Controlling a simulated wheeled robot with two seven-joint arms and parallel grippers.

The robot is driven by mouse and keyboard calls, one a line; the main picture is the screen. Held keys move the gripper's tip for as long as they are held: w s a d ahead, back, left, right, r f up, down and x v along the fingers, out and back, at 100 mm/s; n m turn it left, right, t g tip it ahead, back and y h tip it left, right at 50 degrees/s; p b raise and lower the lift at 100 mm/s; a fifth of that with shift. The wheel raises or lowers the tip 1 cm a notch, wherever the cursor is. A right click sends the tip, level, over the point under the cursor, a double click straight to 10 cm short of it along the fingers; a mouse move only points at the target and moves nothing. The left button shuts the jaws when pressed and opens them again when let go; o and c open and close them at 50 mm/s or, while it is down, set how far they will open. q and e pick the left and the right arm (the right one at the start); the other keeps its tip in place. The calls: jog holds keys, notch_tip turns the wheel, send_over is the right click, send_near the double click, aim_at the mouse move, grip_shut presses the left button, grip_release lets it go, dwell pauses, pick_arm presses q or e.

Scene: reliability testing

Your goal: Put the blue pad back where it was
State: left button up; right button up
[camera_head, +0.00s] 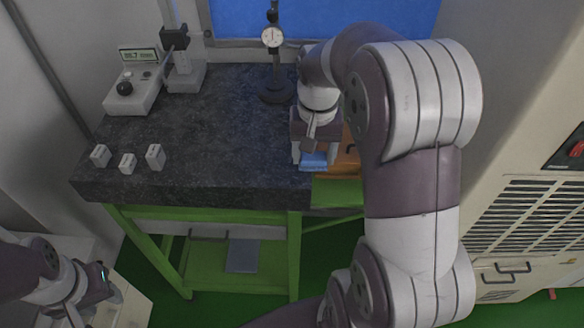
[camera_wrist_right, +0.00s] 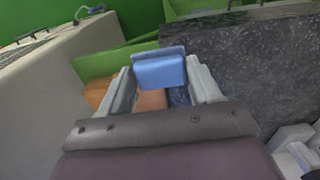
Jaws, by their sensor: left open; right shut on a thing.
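The blue pad (camera_head: 314,162) is at the front right edge of the dark stone table. My right gripper (camera_head: 312,155) reaches down from above and is shut on it. In the right wrist view the pad (camera_wrist_right: 158,72) sits between the two fingers of the right gripper (camera_wrist_right: 160,80). I cannot tell whether the pad touches a surface below. An orange-brown wooden thing (camera_head: 349,158) is just right of the pad, partly hidden by my arm. My left gripper (camera_head: 104,291) is open, low at the left, away from the table.
A dial gauge stand (camera_head: 274,92) and a device with a display (camera_head: 137,80) stand behind. A green surface (camera_head: 337,191) lies right of the table. A beige cabinet (camera_head: 525,150) bounds the right side.

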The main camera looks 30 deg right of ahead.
jog(key=w, duration=0.1)
jog(key=w+f+p, duration=0.1)
jog(key=w+a+p, duration=0.1)
jog(key=shift+f, duration=0.25)
jog(key=p, duration=0.1)
send_over(287, 171)
notch_tip(287, 171, down, 3)
jog(key=shift+d, duration=0.1)
notch_tip(287, 171, down, 4)
jog(key=shift+r+p, duration=0.15)
jog(key=shift+p, duration=0.95)
jog(key=shift+f, duration=0.3)
jog(key=shift+f, duration=0.1)
jog(key=o, duration=0.9)
jog(key=shift+o, duration=0.2)
